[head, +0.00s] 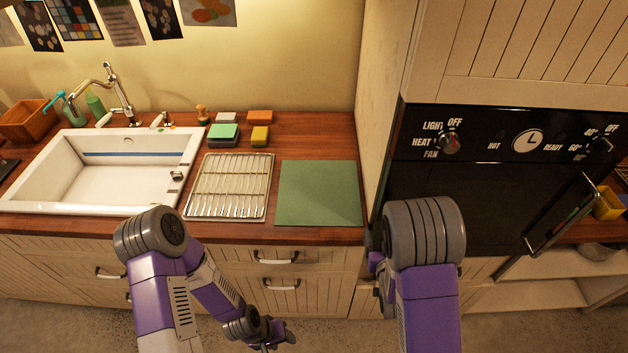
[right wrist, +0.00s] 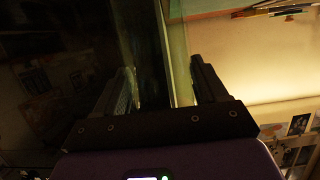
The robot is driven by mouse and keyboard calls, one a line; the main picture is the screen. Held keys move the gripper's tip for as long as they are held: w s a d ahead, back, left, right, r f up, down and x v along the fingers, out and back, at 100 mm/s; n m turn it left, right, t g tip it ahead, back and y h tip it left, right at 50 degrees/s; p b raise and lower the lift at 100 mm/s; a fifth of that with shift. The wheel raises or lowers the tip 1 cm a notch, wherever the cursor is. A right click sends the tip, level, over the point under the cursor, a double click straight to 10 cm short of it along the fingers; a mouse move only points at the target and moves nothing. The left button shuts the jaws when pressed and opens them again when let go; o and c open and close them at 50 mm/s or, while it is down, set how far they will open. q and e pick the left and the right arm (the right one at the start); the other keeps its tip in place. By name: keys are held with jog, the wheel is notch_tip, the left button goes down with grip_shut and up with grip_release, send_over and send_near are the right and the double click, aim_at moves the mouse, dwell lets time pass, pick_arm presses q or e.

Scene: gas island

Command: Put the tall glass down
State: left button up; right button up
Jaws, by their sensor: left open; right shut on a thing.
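The tall glass (right wrist: 179,50) shows only in the right wrist view, as a dim, clear shape with a pale greenish edge. It stands between the fingers of my right gripper (right wrist: 165,85), which is shut on it. The dark picture hides its full outline and what lies beneath it. In the head view my right arm hides the right gripper and the glass. My left gripper (head: 278,338) is open and empty, low in front of the drawers.
The wooden counter holds a sink (head: 115,185), a wire rack (head: 228,187), a green mat (head: 318,193) and several sponges (head: 260,136). The mat's top is clear. A black oven (head: 455,200) stands at the right, its handle (head: 560,225) jutting out.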

notch_tip(320, 180, up, 4)
jog(key=p, duration=0.3)
jog(key=shift+f, duration=0.1)
